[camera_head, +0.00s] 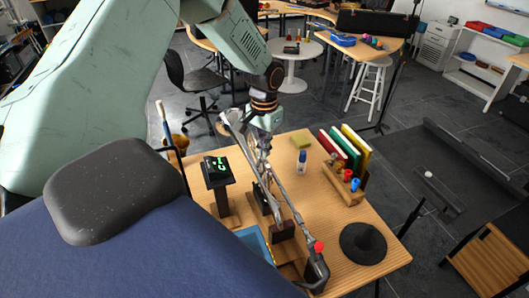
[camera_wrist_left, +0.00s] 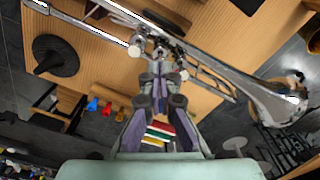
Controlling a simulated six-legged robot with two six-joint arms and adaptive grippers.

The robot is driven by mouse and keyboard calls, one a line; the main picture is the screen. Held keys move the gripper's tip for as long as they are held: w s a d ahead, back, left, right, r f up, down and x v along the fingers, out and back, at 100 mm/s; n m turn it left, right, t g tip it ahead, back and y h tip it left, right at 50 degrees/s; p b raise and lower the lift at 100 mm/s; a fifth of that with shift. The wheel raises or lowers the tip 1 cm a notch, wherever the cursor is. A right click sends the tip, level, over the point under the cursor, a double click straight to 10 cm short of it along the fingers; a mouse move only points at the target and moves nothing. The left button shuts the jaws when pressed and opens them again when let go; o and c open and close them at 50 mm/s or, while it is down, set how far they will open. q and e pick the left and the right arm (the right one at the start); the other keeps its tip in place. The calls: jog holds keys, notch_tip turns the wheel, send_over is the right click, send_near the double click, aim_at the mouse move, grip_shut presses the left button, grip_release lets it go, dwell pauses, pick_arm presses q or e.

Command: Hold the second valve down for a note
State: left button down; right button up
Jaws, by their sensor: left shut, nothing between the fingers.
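A silver trumpet (camera_head: 285,195) rests on wooden and dark supports on the wooden table (camera_head: 310,215), its bell at the far end. In the left wrist view the trumpet (camera_wrist_left: 215,68) runs across the top, with its valve group near the middle. The second valve (camera_wrist_left: 160,50) is the middle one of the group, straight off my fingertips. My left gripper (camera_head: 263,150) points down over the valves. In the wrist view its fingers (camera_wrist_left: 159,72) are closed together with nothing between them. I cannot tell whether they touch the valve or whether it is pressed. My right gripper is not in view.
A black display stand with green digits (camera_head: 216,170) stands left of the trumpet. The table between trumpet and books is mostly clear.

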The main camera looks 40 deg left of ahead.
pick_arm(q)
jog(key=shift+s+f, duration=0.15)
jog(key=shift+f, duration=0.3)
jog(key=shift+f, duration=0.1)
jog(key=shift+f+b, duration=0.35)
jog(key=shift+b, duration=0.05)
jog(key=shift+f, duration=0.4)
dwell(0.6)
notch_tip(320, 180, up, 7)
jog(key=p, duration=0.7)
jog(key=shift+r, duration=0.15)
dwell(0.4)
